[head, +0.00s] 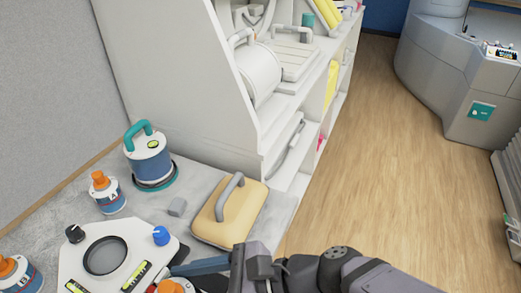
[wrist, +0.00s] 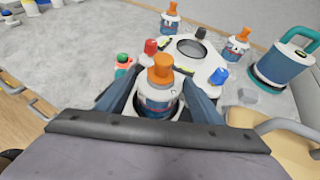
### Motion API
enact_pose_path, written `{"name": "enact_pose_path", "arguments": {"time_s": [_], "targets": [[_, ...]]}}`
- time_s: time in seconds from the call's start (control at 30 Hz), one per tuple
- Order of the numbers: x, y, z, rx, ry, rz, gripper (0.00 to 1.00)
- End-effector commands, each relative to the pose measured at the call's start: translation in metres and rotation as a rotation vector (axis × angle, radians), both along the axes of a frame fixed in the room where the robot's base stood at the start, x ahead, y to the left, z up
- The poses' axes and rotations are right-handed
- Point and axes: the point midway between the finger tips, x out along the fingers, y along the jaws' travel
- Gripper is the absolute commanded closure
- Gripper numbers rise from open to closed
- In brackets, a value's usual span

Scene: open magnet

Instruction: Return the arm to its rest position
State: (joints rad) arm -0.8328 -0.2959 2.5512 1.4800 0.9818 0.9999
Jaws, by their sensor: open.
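My gripper (wrist: 162,84) is open, with its two blue fingers on either side of an orange-capped bottle (wrist: 161,72) in the wrist view. Whether the fingers touch the bottle cannot be told. The bottle stands at the near edge of a white plate (wrist: 212,66) with a round dark recess and coloured knobs. In the head view one blue finger (head: 200,266) reaches in from the right at the bottom, beside the orange cap (head: 172,287). My arm (head: 335,270) extends along the bottom right, and the lower part of the bottle is out of frame there.
A blue canister with a teal handle (head: 150,160) and other orange-capped bottles (head: 107,193) stand on the grey table. A yellow case (head: 228,213) with a grey handle lies close to my arm. A white shelf unit (head: 190,90) rises behind. The wooden floor (head: 380,160) at right is clear.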

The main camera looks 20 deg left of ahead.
Motion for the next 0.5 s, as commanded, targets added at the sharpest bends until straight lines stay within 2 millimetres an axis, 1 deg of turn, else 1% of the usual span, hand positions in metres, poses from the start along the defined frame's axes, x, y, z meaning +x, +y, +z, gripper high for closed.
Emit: {"name": "enact_pose_path", "arguments": {"time_s": [0.17, 0.27, 0.3, 0.37, 0.47, 0.5], "targets": [[0.004, -0.004, 0.023, 0.026, -0.038, 0.034, 0.40], [0.008, -0.009, 0.045, 0.052, -0.081, 0.077, 0.40], [0.010, -0.012, 0.056, 0.066, -0.103, 0.097, 0.40], [0.024, -0.026, 0.032, 0.011, -0.189, 0.112, 0.40], [0.052, -0.055, 0.005, -0.087, -0.347, 0.158, 0.40], [0.063, -0.070, -0.005, -0.130, -0.412, 0.184, 0.40]]}}
